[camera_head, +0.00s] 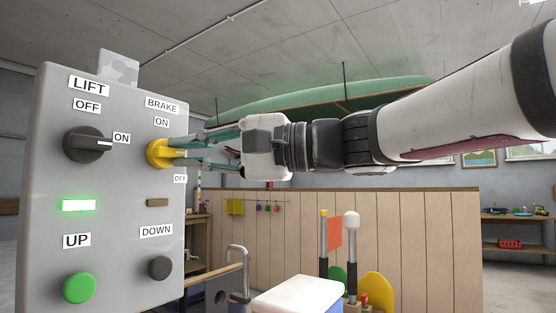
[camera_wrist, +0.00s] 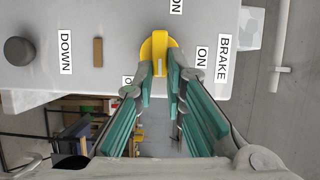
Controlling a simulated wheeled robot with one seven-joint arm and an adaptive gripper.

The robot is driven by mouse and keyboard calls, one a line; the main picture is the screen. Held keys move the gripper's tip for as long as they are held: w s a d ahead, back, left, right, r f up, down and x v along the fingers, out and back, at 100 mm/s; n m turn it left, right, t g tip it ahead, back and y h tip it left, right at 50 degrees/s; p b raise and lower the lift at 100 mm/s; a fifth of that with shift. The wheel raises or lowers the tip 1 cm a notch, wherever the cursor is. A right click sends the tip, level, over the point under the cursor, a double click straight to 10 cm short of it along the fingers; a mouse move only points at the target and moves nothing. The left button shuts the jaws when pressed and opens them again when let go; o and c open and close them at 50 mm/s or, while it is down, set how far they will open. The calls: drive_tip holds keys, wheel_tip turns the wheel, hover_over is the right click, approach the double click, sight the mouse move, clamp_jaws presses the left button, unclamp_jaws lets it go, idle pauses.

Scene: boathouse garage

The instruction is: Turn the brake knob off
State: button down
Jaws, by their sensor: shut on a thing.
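The yellow brake knob (camera_head: 157,153) is on the right side of a grey control panel (camera_head: 118,215), with an ON label (camera_head: 161,121) above it and an OFF label (camera_head: 180,179) to its lower right. My gripper (camera_head: 180,152) reaches in from the right and is shut on the knob's grip. In the wrist view, the teal fingers (camera_wrist: 160,82) stand on both sides of the yellow knob (camera_wrist: 159,44). The white mark on the knob points to the panel's right, away from the ON label. The fingers partly cover the knob.
The black lift knob (camera_head: 87,145) points to its ON label, above a lit green lamp (camera_head: 79,206). The brown lamp (camera_head: 157,202) under the brake knob looks unlit. Green UP (camera_head: 79,288) and dark DOWN (camera_head: 160,267) buttons sit below. A wooden partition (camera_head: 400,240) stands behind.

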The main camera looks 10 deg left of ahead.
drive_tip(key=shift+f+m, duration=0.1)
drive_tip(key=shift+m, duration=0.2)
idle(0.4)
drive_tip(key=c, duration=1.6)
unclamp_jaws()
drive_tip(key=shift+c, duration=0.2)
drive_tip(key=d, duration=1.2)
